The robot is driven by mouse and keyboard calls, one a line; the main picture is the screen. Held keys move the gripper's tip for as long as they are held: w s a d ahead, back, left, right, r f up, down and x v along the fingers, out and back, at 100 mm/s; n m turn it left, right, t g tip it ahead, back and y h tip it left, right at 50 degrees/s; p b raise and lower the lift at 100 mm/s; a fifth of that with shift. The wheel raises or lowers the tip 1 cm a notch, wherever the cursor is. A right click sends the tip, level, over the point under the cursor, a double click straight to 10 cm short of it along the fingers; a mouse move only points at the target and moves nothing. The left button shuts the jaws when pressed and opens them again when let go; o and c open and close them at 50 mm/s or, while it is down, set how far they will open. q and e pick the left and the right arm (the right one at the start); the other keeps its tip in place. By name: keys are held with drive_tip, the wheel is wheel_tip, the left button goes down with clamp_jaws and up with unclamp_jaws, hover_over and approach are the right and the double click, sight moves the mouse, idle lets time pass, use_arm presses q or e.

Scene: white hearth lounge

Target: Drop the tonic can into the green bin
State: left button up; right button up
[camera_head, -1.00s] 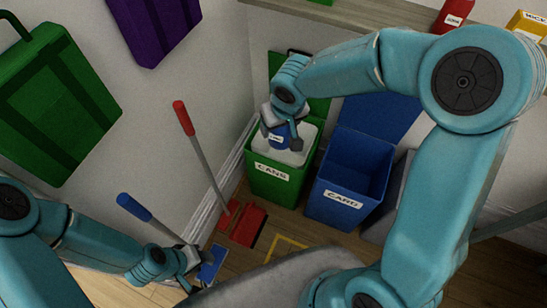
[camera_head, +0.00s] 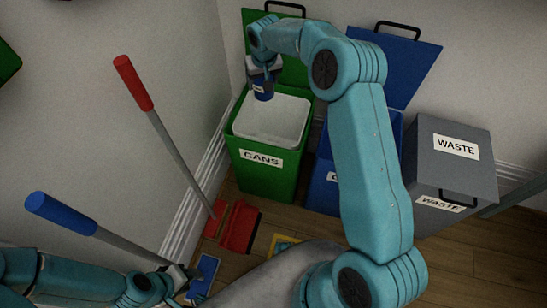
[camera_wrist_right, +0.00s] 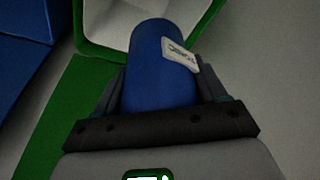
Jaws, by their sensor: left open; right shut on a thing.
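The blue tonic can (camera_head: 263,92) with a white label is held by my right gripper (camera_head: 263,80), which is shut on it. In the head view the can hangs over the back part of the green bin (camera_head: 262,175), labelled CANS. The bin's lid is up and its white liner shows. In the right wrist view the can (camera_wrist_right: 160,75) sits between the fingers, with the green bin's rim (camera_wrist_right: 85,45) and pale liner beyond it. My left gripper (camera_head: 182,278) is open at the lower left, close to a blue floor piece (camera_head: 205,272); whether they touch is unclear.
A blue bin (camera_head: 325,190) with a raised lid stands right of the green one. A closed grey WASTE bin (camera_head: 450,160) is further right. A red-gripped rod (camera_head: 172,145) and a blue-gripped rod (camera_head: 75,222) lean at the left. A red floor piece (camera_head: 240,228) lies before the green bin.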

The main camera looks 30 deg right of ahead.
drive_tip(key=w+d+f+b, duration=0.1)
drive_tip(key=d+f+b, duration=0.1)
drive_tip(key=f, duration=0.4)
drive_tip(key=d+f+b, duration=0.2)
drive_tip(key=f+b, duration=0.3)
drive_tip(key=f, duration=0.2)
drive_tip(key=w+d+f+m+b, duration=0.1)
drive_tip(key=d+f+b, duration=0.2)
drive_tip(key=f, duration=0.3)
drive_tip(key=shift+w+f+b, duration=0.15)
drive_tip(key=shift+w+b, duration=0.15)
drive_tip(key=shift+b, duration=0.35)
drive_tip(key=o, duration=1.1)
use_arm(q)
wheel_tip(320, 180, down, 14)
drive_tip(key=shift+s+r, duration=0.2)
wheel_tip(320, 180, up, 4)
drive_tip(key=p, duration=0.3)
drive_tip(key=shift+f+p, duration=0.2)
drive_tip(key=shift+p, duration=0.1)
use_arm(e)
drive_tip(key=v, duration=1.6)
drive_tip(key=shift+s, duration=0.15)
